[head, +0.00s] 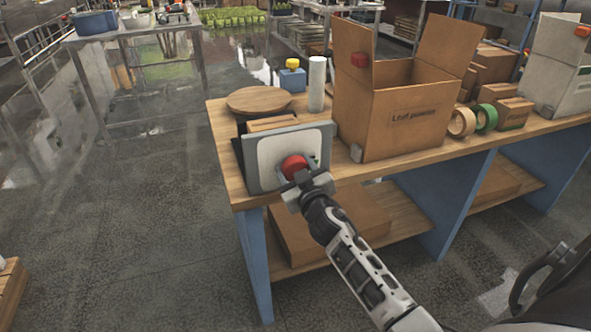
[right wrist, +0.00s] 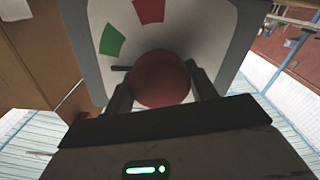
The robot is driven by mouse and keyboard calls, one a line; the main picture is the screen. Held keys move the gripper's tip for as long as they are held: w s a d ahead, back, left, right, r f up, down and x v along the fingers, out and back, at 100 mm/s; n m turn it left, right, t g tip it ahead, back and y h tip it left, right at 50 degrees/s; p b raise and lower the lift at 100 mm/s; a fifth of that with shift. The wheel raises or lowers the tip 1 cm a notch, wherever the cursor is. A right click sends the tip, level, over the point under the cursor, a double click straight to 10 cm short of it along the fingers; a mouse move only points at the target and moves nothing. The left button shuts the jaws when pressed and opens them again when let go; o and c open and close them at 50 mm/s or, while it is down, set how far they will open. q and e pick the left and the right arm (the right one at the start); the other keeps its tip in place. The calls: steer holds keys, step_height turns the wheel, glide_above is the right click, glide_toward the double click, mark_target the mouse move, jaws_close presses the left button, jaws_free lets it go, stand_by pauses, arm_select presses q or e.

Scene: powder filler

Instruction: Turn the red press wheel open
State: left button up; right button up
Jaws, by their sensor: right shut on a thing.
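The red press wheel (head: 294,167) sits on the front of a grey and white panel (head: 262,165) at the left end of the workbench. My right gripper (head: 302,180) is shut on the wheel. In the right wrist view the wheel (right wrist: 160,78) is a dark red disc between the two fingers (right wrist: 163,92). A small dark pointer sticks out on the wheel's left side, just below the green mark (right wrist: 112,41) on the panel. A red mark (right wrist: 149,11) is above the wheel. My left gripper is not in view.
The wooden workbench (head: 370,172) also holds an open cardboard box (head: 410,115), a white cylinder (head: 317,84), a blue block with a yellow knob (head: 292,78) and tape rolls (head: 462,122). The floor (head: 130,220) left of the bench is clear.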

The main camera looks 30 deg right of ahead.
steer(key=n, duration=0.4)
steer(key=shift+n, duration=0.3)
steer(key=n, duration=0.4)
steer(key=shift+f+n, duration=0.1)
steer(key=shift+n, duration=0.2)
steer(key=n, duration=0.4)
steer(key=shift+n, duration=2.1)
steer(key=o, duration=1)
